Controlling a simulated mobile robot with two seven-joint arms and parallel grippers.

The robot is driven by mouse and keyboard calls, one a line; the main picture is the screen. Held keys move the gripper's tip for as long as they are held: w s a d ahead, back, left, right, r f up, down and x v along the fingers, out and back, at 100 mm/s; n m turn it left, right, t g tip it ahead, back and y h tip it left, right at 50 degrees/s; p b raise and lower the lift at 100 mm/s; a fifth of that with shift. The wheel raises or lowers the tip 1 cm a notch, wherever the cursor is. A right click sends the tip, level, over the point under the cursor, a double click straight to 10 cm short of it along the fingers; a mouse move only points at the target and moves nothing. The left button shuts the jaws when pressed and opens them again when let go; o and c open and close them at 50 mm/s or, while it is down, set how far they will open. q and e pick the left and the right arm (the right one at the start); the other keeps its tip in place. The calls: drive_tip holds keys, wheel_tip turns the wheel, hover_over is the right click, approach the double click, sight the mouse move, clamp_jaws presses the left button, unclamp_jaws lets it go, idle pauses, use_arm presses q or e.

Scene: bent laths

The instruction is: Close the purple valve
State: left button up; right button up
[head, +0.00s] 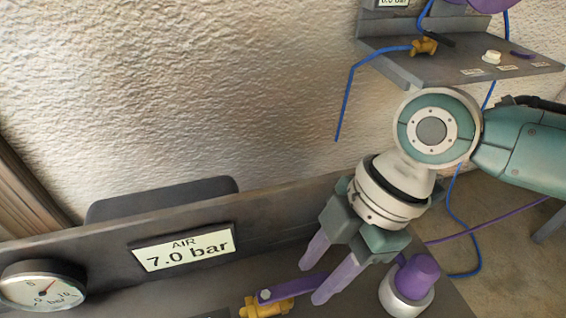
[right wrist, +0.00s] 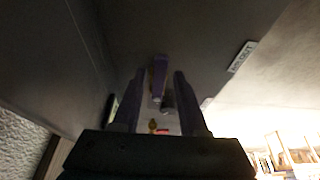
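The purple valve shows as a brass body (head: 265,308) at the bottom of the head view, with a purple lever (head: 290,286) running from it to the right, partly hidden by my fingers. My right gripper (head: 312,283) is over the lever, its purple fingers spread apart. In the right wrist view my right gripper (right wrist: 159,76) is open, and the purple lever (right wrist: 158,80) shows between and beyond the fingertips. A gap shows on each side of it, and I cannot tell any contact. My left gripper is not in view.
A purple knob on a white base (head: 410,285) stands just right of my fingers. A panel sign reading AIR 7.0 bar (head: 182,248) and a gauge (head: 42,288) are at left. A shelf (head: 450,68) with another brass fitting and blue hoses is at upper right.

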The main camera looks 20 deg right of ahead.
clamp_jaws()
idle(1.1)
